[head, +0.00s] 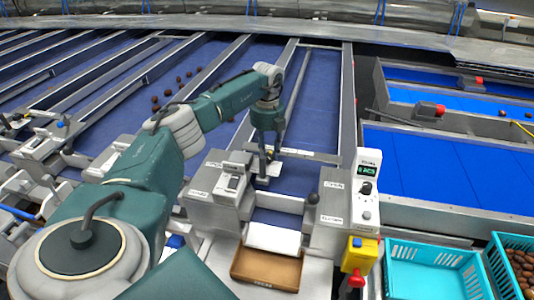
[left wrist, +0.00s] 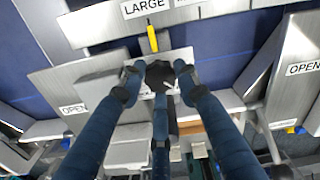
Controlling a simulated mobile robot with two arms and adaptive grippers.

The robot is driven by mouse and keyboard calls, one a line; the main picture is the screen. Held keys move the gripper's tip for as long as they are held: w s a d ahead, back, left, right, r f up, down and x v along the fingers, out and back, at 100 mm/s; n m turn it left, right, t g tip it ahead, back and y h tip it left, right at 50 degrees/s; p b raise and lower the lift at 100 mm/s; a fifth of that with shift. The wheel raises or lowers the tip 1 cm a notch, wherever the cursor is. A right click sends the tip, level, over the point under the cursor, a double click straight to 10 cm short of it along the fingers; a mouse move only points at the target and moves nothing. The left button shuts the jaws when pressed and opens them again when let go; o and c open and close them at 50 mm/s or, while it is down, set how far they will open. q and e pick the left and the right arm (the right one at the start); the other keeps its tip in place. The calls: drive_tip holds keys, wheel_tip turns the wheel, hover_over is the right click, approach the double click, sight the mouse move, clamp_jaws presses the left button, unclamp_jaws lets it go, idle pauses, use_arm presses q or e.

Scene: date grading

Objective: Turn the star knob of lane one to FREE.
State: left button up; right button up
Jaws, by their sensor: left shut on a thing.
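The black star knob (left wrist: 160,76) sits on a pale metal plate (left wrist: 185,62) across a blue lane, in the left wrist view. My left gripper (left wrist: 158,84) has its dark fingers closed around the knob. A yellow pointer (left wrist: 152,38) stands out from the knob towards the LARGE label (left wrist: 146,8). In the head view my left gripper (head: 266,166) reaches down to the plate (head: 274,169), and its fingers mostly hide the knob. I cannot read a FREE mark in either view. My right gripper is not in view.
Grey housings flank the lane, with a rocker switch (head: 233,183) on the left and a black ball knob (head: 313,198) on the right. A wooden tray (head: 266,286) lies in front. A yellow box with a red button (head: 357,279), an empty turquoise crate (head: 436,255) and a date-filled crate stand right.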

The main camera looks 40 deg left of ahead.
use_arm(q)
drive_tip(key=shift+w+a+r, duration=0.15)
drive_tip(key=shift+w+r, duration=0.05)
drive_tip(key=shift+r, duration=0.1)
drive_tip(key=o, duration=1.2)
drive_tip(key=shift+c, duration=0.2)
drive_tip(key=shift+f, duration=0.15)
drive_tip(key=shift+s, duration=0.1)
drive_tip(key=shift+f, duration=0.1)
